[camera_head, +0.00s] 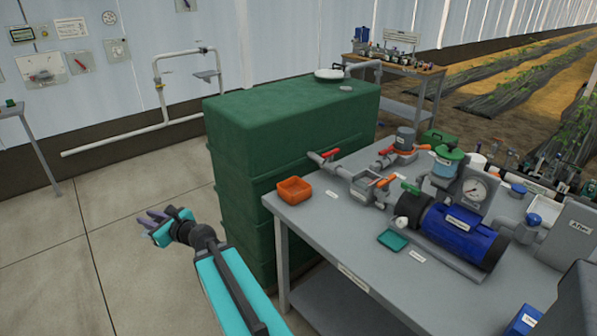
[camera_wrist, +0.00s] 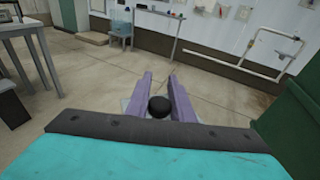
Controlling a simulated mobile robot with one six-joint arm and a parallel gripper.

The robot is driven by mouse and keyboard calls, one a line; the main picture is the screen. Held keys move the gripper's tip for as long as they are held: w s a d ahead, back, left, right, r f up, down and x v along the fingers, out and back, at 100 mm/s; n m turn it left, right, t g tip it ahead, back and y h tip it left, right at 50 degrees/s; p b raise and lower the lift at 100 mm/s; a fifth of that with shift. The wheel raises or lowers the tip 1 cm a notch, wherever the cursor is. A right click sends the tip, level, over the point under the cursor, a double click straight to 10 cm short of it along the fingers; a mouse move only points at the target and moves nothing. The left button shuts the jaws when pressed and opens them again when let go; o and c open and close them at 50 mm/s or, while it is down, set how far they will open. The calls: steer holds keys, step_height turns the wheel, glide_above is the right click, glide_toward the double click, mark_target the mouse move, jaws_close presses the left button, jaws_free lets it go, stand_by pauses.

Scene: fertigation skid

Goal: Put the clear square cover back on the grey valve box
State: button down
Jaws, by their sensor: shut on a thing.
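My gripper (camera_head: 153,217) is out over the bare floor, left of the green tank and well away from the bench. In the wrist view its purple fingers (camera_wrist: 160,80) are shut on the black knob (camera_wrist: 158,106) of the clear square cover. Only faint pale edges of the cover show beside the fingers; the cover itself is hard to make out in the head view.
An orange tray (camera_head: 294,190), a green tray (camera_head: 393,240) and a blue pump (camera_head: 455,235) are on the bench. The floor at left is clear.

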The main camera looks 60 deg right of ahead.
steer(key=s+d+r+m+g+h+p, duration=0.15)
steer(key=s+d+m+h, duration=0.3)
steer(key=d, duration=0.45)
steer(key=s+d+r+m+g+h, duration=0.1)
steer(key=s+d+m+g+h, duration=0.3)
steer(key=d, duration=0.6)
steer(key=s+d+r+m+h, duration=0.1)
steer(key=s+d+m+h, duration=0.2)
steer(key=d+h, duration=0.45)
steer(key=s+d+r+m+g+p, duration=0.1)
steer(key=s+d+g, duration=0.4)
steer(key=s, duration=0.6)
steer(key=s+d+r+m+g+p, duration=0.2)
steer(key=s+d+m, duration=0.4)
steer(key=s+d, duration=0.3)
steer(key=s+d+r+m+g+h+p, duration=0.1)
steer(key=s+d+g, duration=0.6)
steer(key=s, duration=0.7)
step_height(320, 180, up, 3)
steer(key=m+p, duration=0.1)
steer(key=m, duration=0.2)
steer(key=shift+s+d+f+g, duration=0.15)
steer(key=shift+s+g, duration=0.05)
steer(key=shift+g, duration=0.15)
steer(key=shift+d, duration=0.1)
steer(key=d+f+p, duration=0.1)
steer(key=d+p, duration=0.2)
steer(key=d, duration=1.2)
steer(key=shift+f+p, duration=0.25)
steer(key=shift+p, duration=0.05)
